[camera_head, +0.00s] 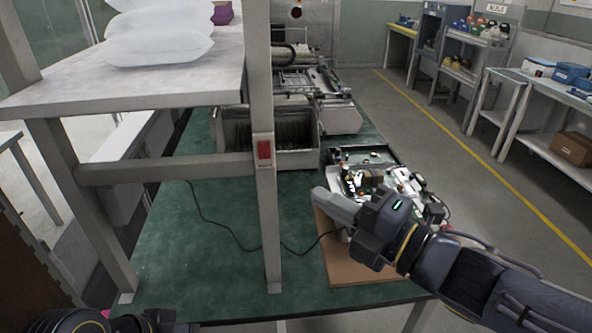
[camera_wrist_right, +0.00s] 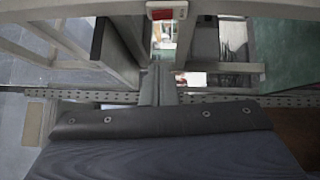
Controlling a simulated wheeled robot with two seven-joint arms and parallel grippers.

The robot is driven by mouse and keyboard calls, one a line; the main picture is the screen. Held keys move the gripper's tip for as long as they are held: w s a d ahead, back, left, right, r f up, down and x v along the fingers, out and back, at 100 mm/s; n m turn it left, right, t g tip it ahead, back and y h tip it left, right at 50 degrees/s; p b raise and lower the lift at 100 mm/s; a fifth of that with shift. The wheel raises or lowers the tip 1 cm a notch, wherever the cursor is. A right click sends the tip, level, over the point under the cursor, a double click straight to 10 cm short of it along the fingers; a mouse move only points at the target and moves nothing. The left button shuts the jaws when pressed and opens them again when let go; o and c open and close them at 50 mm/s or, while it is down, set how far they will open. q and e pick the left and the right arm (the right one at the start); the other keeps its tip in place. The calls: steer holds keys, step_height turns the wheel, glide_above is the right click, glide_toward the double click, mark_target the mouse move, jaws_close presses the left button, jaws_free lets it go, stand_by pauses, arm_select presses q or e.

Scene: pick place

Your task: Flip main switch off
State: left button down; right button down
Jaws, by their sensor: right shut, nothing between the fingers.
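The main switch (camera_head: 264,150) is a small red rocker in a pale housing, mounted on the upright post of the metal frame. It also shows in the right wrist view (camera_wrist_right: 162,13) at the top centre, on a pale beam. My right gripper (camera_head: 318,194) is to the right of the post and lower than the switch in the head view, apart from it. Its fingers are shut and empty; they show in the right wrist view (camera_wrist_right: 158,72) below the switch. Part of my left arm shows at the bottom left of the head view, but its fingers cannot be made out.
The metal frame post (camera_head: 270,220) stands on the green table (camera_head: 200,235). A shelf (camera_head: 150,85) with white bags (camera_head: 160,35) is at upper left. A circuit assembly (camera_head: 372,178) and brown board (camera_head: 345,262) lie beneath my right gripper. A black cable (camera_head: 225,232) crosses the table.

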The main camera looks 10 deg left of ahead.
steer(key=shift+s+a, duration=0.1)
steer(key=shift+s, duration=0.05)
steer(key=shift+a, duration=0.1)
steer(key=p, duration=0.1)
glide_toward(264, 151)
steer(key=s+a, duration=0.2)
steer(key=a, duration=0.2)
steer(key=w, duration=0.1)
steer(key=w+a+r+p, duration=0.1)
steer(key=w, duration=0.1)
steer(key=w+a, duration=0.1)
steer(key=shift+w+a+r+p, duration=0.1)
steer(key=shift+w+r+p, duration=0.15)
steer(key=shift+p, duration=0.15)
